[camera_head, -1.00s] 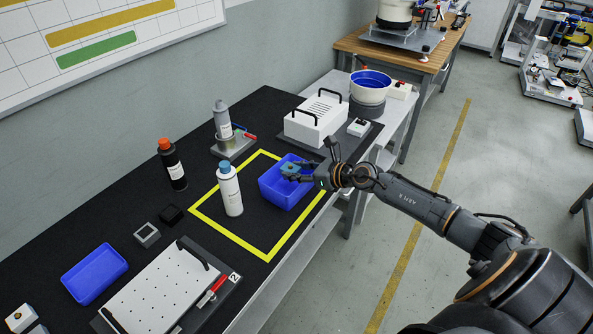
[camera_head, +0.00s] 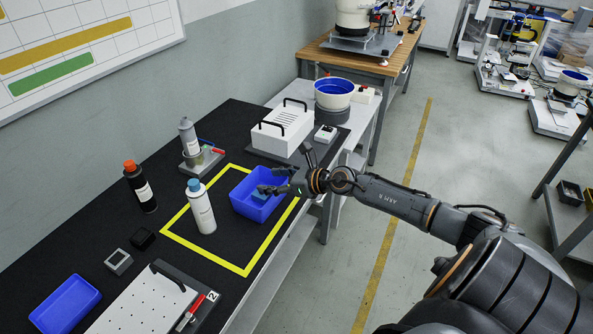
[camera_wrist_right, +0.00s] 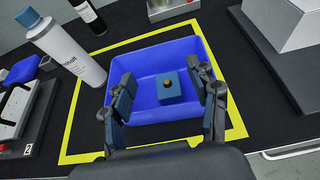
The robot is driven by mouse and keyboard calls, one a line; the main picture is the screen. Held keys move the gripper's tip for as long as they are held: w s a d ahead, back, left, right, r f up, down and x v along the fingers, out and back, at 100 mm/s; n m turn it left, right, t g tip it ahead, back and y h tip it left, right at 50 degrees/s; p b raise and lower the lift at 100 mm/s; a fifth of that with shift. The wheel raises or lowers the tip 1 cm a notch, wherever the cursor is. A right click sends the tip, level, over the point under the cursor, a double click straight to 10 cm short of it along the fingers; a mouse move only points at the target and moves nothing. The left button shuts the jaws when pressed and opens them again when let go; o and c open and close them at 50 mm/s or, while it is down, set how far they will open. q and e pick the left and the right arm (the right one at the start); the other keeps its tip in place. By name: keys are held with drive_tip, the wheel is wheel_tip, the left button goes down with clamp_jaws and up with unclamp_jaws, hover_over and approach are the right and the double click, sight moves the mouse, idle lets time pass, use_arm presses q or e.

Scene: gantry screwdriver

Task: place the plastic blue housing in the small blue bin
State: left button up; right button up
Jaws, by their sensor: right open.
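The right wrist view shows the housing (camera_wrist_right: 171,88) on the floor of the bin (camera_wrist_right: 150,57), apart from the walls. My right gripper (camera_head: 284,177) is over the bin's right side. In the right wrist view its fingers (camera_wrist_right: 162,78) are spread wide on both sides of the housing, with clear gaps. My left gripper is not in view.
A yellow frame (camera_head: 247,269) surrounds the bin and a white bottle (camera_head: 201,211). A dark bottle (camera_head: 140,190), a second blue bin (camera_head: 66,305) and a perforated plate (camera_head: 145,305) are to the left. A white box with handles (camera_head: 282,130) stands behind.

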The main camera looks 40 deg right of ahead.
drive_tip(key=v, duration=0.9)
drive_tip(key=shift+s+d+b, duration=0.15)
drive_tip(key=shift+s+b, duration=0.2)
drive_tip(key=shift+r, duration=0.15)
drive_tip(key=s+d+f+m+h, duration=0.2)
drive_tip(key=s+d+f+m, duration=0.1)
drive_tip(key=f+m, duration=0.35)
drive_tip(key=s+d+f+m+h, duration=0.2)
drive_tip(key=d+f+m, duration=0.25)
drive_tip(key=f, duration=0.35)
drive_tip(key=s+d+f+m+h, duration=0.2)
drive_tip(key=s+d+f+m, duration=0.1)
drive_tip(key=f+m, duration=0.35)
drive_tip(key=s+a+f+m+g+h, duration=0.15)
drive_tip(key=s+f+m, duration=0.25)
drive_tip(key=f, duration=0.4)
drive_tip(key=s+a+f+m+g, duration=0.2)
drive_tip(key=s+f+m, duration=0.25)
drive_tip(key=f, duration=0.25)
drive_tip(key=s+a+f+m+g+y, duration=0.1)
drive_tip(key=s+a+f+m+g, duration=0.3)
drive_tip(key=s+a+f, duration=0.5)
drive_tip(key=s+a+f+m+g+y, duration=0.1)
drive_tip(key=s+a+f+m+g, duration=0.3)
drive_tip(key=s+a, duration=1.2)
wheel_tip(320, 180, down, 6)
drive_tip(key=s+m, duration=0.1)
drive_tip(key=m, duration=0.3)
drive_tip(key=shift+a+f, duration=0.15)
drive_tip(key=shift+a, duration=0.1)
